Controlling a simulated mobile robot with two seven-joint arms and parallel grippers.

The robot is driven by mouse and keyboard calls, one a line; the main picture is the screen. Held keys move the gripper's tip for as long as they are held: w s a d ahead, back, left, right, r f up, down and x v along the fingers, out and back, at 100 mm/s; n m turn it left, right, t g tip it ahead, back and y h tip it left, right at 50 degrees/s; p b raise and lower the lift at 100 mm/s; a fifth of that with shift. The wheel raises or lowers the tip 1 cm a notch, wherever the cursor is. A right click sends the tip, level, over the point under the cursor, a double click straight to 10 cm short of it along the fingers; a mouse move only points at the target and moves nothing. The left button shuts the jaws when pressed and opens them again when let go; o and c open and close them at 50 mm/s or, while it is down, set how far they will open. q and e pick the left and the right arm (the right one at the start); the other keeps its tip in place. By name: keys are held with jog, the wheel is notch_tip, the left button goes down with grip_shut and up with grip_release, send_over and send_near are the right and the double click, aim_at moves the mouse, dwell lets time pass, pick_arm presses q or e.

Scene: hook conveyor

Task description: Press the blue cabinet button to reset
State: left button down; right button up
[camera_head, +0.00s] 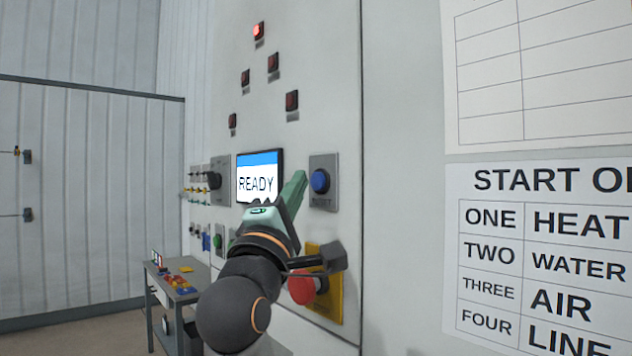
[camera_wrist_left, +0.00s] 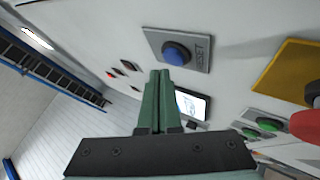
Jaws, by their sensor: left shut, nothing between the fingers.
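The blue button (camera_head: 320,181) sits on a grey plate on the white cabinet face, right of the screen. In the left wrist view the blue button (camera_wrist_left: 176,54) shows just beyond my fingertips, on a plate lettered RESET. My left gripper (camera_head: 299,178) has green fingers that are shut and empty. Its tips are just left of the button's plate in the head view. In the wrist view the left gripper (camera_wrist_left: 160,75) points toward the button; a small gap seems to lie between them. My right gripper is not in view.
The screen (camera_head: 259,177) reads READY. A red emergency button (camera_head: 302,290) on a yellow plate (camera_head: 325,310) lies below, partly behind my left arm. Indicator lamps (camera_head: 258,31) sit above, the top one lit red. A small table (camera_head: 160,283) stands at lower left. Printed sheets (camera_head: 540,270) hang at right.

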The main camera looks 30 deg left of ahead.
pick_arm(q)
jog(key=s, duration=0.1)
jog(key=s+a, duration=0.1)
jog(key=s, duration=0.2)
jog(key=shift+s+a, duration=0.2)
jog(key=shift+a, duration=0.2)
dwell(0.6)
